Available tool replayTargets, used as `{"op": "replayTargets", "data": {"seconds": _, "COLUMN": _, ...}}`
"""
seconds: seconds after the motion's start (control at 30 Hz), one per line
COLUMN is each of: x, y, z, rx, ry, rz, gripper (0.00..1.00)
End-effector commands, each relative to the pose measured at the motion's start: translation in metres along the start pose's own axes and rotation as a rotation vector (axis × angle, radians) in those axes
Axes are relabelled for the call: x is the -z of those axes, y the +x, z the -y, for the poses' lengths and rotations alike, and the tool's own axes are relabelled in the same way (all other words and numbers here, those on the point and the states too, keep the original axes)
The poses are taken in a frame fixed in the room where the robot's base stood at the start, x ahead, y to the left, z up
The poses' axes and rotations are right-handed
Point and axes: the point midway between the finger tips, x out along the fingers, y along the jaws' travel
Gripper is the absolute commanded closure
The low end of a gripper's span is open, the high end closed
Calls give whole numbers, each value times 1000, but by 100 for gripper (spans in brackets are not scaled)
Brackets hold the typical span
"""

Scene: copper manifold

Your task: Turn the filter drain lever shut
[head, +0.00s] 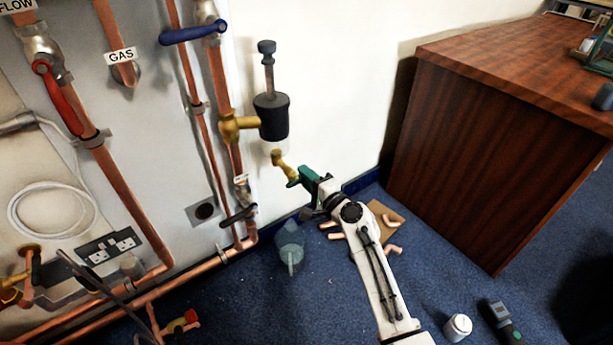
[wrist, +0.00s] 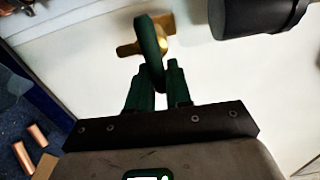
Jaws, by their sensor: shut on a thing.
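The filter (head: 272,116) is a dark canister with a pale lower part, held off the wall by a brass tee. Its dark body shows at the top right of the wrist view (wrist: 250,14). Below it is the brass drain valve (head: 279,159), also seen in the wrist view (wrist: 129,50). The dark green drain lever (wrist: 150,45) runs from the brass down between my fingertips. My gripper (wrist: 154,82) is shut on the lever's near end. In the head view my gripper (head: 309,181) hides most of the lever.
A clear jug (head: 290,247) stands on the blue carpet below left of my gripper. Copper elbows (head: 391,221) lie around a cardboard piece (head: 383,213). A wooden cabinet (head: 490,150) stands to the right. Copper pipes (head: 125,200) line the board at left.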

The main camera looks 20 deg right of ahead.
Motion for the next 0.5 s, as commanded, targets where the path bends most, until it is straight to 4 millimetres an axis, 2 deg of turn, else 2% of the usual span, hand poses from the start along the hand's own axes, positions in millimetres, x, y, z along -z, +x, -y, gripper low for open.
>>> {"op": "replayTargets", "data": {"seconds": 0.33, "x": 2, "y": -1, "z": -3, "rx": -5, "ry": 3, "rz": -4, "gripper": 100}}
{"op": "replayTargets", "data": {"seconds": 0.37, "x": 2, "y": -1, "z": -3, "rx": -5, "ry": 3, "rz": -4, "gripper": 78}}
{"op": "replayTargets", "data": {"seconds": 0.5, "x": 2, "y": -1, "z": -3, "rx": -4, "ry": 3, "rz": -3, "gripper": 65}}
